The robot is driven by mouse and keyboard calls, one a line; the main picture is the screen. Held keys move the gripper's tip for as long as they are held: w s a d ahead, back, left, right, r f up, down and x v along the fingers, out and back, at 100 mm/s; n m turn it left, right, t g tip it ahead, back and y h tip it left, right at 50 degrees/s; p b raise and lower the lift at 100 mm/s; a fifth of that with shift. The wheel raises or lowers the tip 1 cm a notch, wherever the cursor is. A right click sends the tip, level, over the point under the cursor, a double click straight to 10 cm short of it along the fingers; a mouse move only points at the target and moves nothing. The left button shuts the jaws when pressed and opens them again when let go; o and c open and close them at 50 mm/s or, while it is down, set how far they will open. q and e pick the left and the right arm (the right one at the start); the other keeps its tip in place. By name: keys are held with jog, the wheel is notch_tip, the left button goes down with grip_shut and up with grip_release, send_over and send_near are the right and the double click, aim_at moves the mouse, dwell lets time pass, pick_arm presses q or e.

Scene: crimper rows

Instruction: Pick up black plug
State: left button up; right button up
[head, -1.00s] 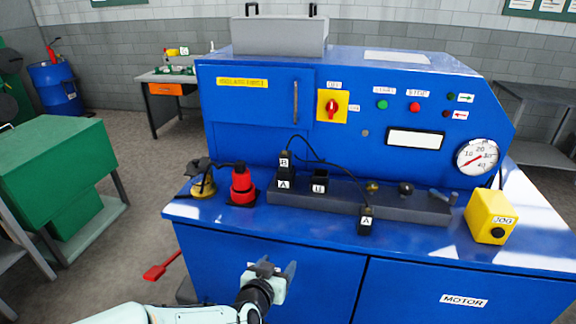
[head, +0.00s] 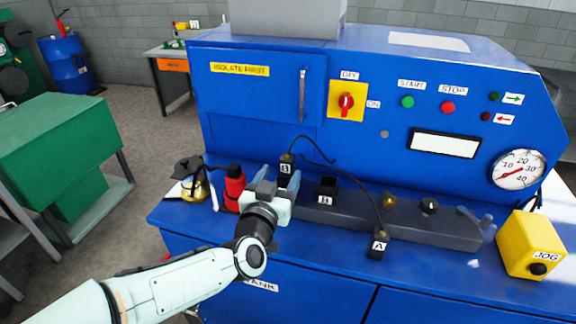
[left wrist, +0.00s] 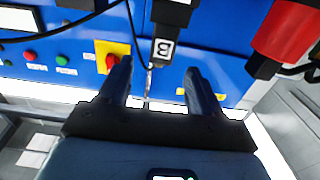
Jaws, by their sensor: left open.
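A black plug with a white B label (head: 287,164) stands upright in the left socket of the grey rail, with a black cable looping from its top. In the left wrist view the B plug (left wrist: 163,30) lies just ahead of the fingertips, roughly between them. My left gripper (head: 279,178) is open and empty, close in front of this plug and hiding its lower part and socket. A second black plug, labelled A (head: 379,243), is at the rail's front edge on a cable. My right gripper is not in view.
Knobs sit along the grey rail (head: 455,232), and a yellow JOG box (head: 530,245) is at the right.

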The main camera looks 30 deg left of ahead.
aim_at(290, 155)
pick_arm(q)
jog(key=x, duration=0.3)
jog(key=shift+w+a, duration=0.1)
jog(key=shift+w, duration=0.25)
jog(key=p+x, duration=0.2)
jog(key=x, duration=0.3)
jog(key=shift+w+a, duration=0.15)
jog(key=shift+w, duration=0.05)
jog(key=shift+s, duration=0.15)
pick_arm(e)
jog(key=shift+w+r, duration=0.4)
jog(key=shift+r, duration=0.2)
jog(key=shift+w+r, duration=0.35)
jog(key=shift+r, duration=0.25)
pick_arm(q)
jog(key=c, duration=1.1)
